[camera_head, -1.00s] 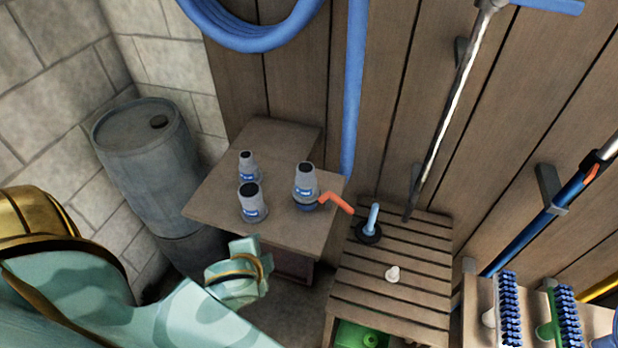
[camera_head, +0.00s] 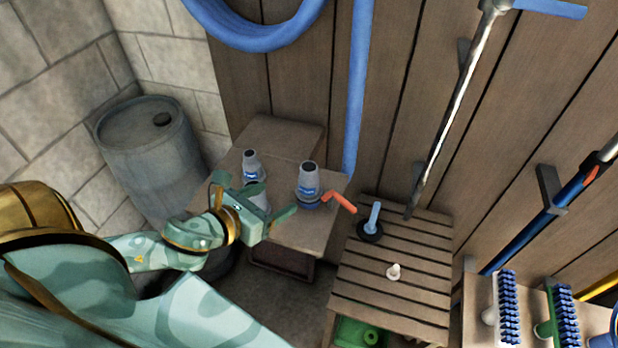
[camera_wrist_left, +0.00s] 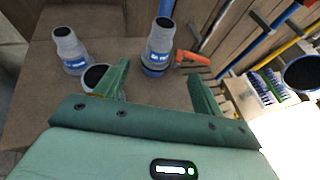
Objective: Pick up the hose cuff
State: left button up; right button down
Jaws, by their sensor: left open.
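Three grey hose cuffs with blue labels and dark open tops stand upright on a small wooden table (camera_head: 318,232): a back-left cuff (camera_head: 251,168), a right cuff (camera_head: 308,182) and a front cuff (camera_head: 258,199). My left gripper (camera_head: 270,203) is open above the table and partly hides the front cuff. In the left wrist view, the front cuff's dark top (camera_wrist_left: 95,77) is beside the left finger, partly covered by it. The right cuff (camera_wrist_left: 158,45) stands beyond the gap between the fingers, and the back-left cuff (camera_wrist_left: 70,50) is farther left. My right gripper is not in view.
A red-orange handle (camera_head: 340,202) sticks out beside the right cuff's blue base. A slatted bench (camera_head: 400,255) with a blue-handled black disc (camera_head: 371,227) and a small white piece (camera_head: 394,271) stands to the right. A grey barrel (camera_head: 150,160) stands left.

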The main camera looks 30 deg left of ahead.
aim_at(315, 177)
pick_arm(q)
jog(key=b+x, duration=0.1)
jog(key=x, duration=1.5)
jog(key=shift+b, duration=0.3)
jog(key=shift+s+r, duration=0.1)
jog(key=shift+s, duration=0.05)
jog(key=shift+c, duration=1.2)
jog(key=c, duration=0.8)
